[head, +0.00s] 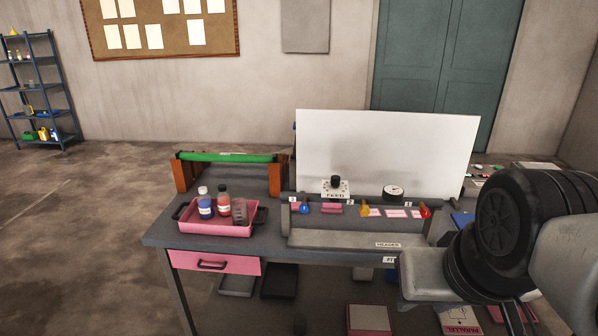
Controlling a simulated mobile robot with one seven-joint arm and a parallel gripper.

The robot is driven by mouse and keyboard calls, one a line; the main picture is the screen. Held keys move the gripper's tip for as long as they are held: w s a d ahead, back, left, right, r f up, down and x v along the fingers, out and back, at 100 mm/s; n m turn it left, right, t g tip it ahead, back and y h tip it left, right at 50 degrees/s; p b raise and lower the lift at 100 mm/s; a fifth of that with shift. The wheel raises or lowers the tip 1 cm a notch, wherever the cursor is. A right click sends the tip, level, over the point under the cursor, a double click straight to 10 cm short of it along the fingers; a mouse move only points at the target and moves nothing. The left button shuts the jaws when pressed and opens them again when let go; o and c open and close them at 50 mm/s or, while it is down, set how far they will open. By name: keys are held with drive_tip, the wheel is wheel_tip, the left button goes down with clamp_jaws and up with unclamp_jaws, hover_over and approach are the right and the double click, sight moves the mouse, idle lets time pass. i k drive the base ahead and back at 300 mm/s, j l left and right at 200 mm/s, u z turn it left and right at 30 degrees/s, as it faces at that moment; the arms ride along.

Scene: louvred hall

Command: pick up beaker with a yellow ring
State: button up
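A pink tray (211,230) with dark handles stands on the left part of the grey workbench. In it, a dark, see-through beaker-like vessel (240,212) stands at the right end, beside two bottles. I cannot make out a yellow ring on it at this size. The bottle with blue contents (205,207) is at the left, and the bottle with red contents (224,205) is in the middle. My arm reaches in from the right edge, well away from the tray. My gripper does not show.
A green roller (225,158) between wooden posts stands behind the tray. A white panel (385,152) rises at the back of the workbench (270,240). A raised console with a knob, gauge and coloured levers fills its middle. Boxes lie beneath. Floor at left is clear.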

sight(240, 215)
drive_tip(key=i+j, duration=0.3)
drive_tip(key=j, duration=0.15)
drive_tip(key=i+j, duration=0.3)
drive_tip(key=j, duration=0.15)
drive_tip(key=i+j, duration=0.3)
drive_tip(key=j, duration=0.15)
drive_tip(key=i+j, duration=0.3)
drive_tip(key=j, duration=0.15)
drive_tip(key=i+j, duration=0.3)
drive_tip(key=j, duration=0.2)
